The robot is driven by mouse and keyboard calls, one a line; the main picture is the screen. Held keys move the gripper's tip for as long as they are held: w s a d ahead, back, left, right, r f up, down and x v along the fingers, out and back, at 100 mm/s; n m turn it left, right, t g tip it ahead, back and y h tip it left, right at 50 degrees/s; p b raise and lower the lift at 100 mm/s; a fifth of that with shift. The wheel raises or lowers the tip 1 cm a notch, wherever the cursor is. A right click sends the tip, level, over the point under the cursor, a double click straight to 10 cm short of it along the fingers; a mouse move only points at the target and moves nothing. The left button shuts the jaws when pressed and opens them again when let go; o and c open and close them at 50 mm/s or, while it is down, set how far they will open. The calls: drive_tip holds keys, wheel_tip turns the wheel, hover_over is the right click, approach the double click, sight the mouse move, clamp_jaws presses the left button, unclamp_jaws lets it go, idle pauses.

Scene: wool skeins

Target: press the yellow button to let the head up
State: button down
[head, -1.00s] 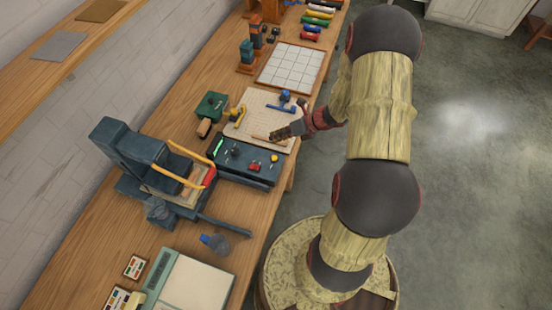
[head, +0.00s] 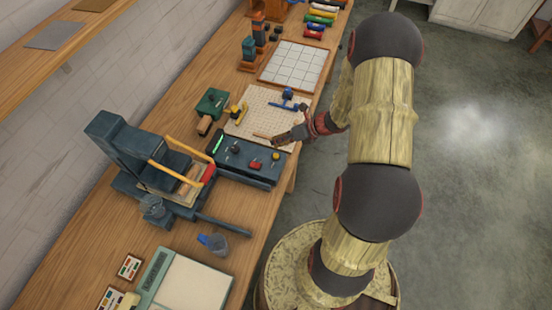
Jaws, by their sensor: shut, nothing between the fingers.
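The dark blue press (head: 118,138) stands on the bench at the left, with yellow guard bars and a red bar at its front. I cannot tell how high its head sits. Its dark control panel (head: 238,172) lies to its right, with a green light strip, a dark knob and small red and yellow controls. The small yellow button (head: 275,156) appears near the panel's right end. My gripper (head: 277,140) is shut and empty, just beyond the panel's far right edge, above or beside the pegboard's near corner. Its height over the surface is unclear.
A beige pegboard (head: 245,122) with blue and yellow tools lies behind the panel. A green box (head: 211,102) and a white grid board (head: 295,62) are farther back.

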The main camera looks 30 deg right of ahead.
sight(277, 154)
drive_tip(key=shift+f+b, duration=1.1)
drive_tip(key=shift+f, duration=0.95)
drive_tip(key=shift+f, duration=0.4)
drive_tip(key=shift+f+b, duration=0.5)
idle(0.5)
drive_tip(key=shift+r, duration=0.1)
drive_tip(key=shift+r+p, duration=0.85)
wheel_tip(277, 154, up, 5)
drive_tip(key=p, duration=0.4)
